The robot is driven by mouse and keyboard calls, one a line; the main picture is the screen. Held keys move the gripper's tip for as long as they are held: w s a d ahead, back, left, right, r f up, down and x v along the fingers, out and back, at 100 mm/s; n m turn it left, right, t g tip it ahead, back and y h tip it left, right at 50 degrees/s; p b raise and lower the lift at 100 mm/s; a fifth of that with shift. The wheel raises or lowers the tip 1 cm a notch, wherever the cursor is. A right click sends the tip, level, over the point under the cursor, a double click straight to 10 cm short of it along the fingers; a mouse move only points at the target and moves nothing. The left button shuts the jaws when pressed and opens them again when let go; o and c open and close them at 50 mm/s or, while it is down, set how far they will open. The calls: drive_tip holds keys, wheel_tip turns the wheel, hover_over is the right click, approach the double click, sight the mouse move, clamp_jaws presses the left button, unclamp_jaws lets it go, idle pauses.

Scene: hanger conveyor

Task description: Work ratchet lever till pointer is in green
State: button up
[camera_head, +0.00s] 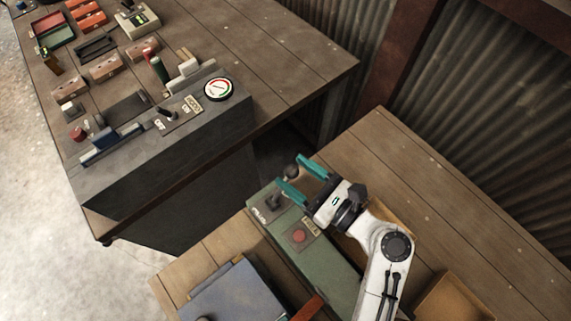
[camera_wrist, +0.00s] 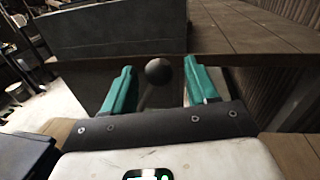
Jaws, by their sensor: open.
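A lever with a dark ball knob (camera_head: 291,171) stands up from the far end of a green box (camera_head: 322,262) in the head view. My gripper (camera_head: 291,170) is open, with one teal finger on each side of the knob. In the wrist view the knob (camera_wrist: 158,71) shows between the open fingers (camera_wrist: 157,67), with gaps on both sides and the stem below it. A round white dial (camera_head: 218,88) with red and green parts sits on the grey console on the other table. Its pointer is too small to read.
The green box has a red button (camera_head: 299,236) near the lever. A blue-grey box (camera_head: 238,294) lies left of it.

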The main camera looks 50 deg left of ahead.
drive_tip(key=shift+s+a+b, duration=0.2)
drive_tip(key=shift+a+b, duration=0.25)
drive_tip(key=shift+a, duration=1.4)
drive_tip(key=shift+c, duration=0.3)
clamp_jaws()
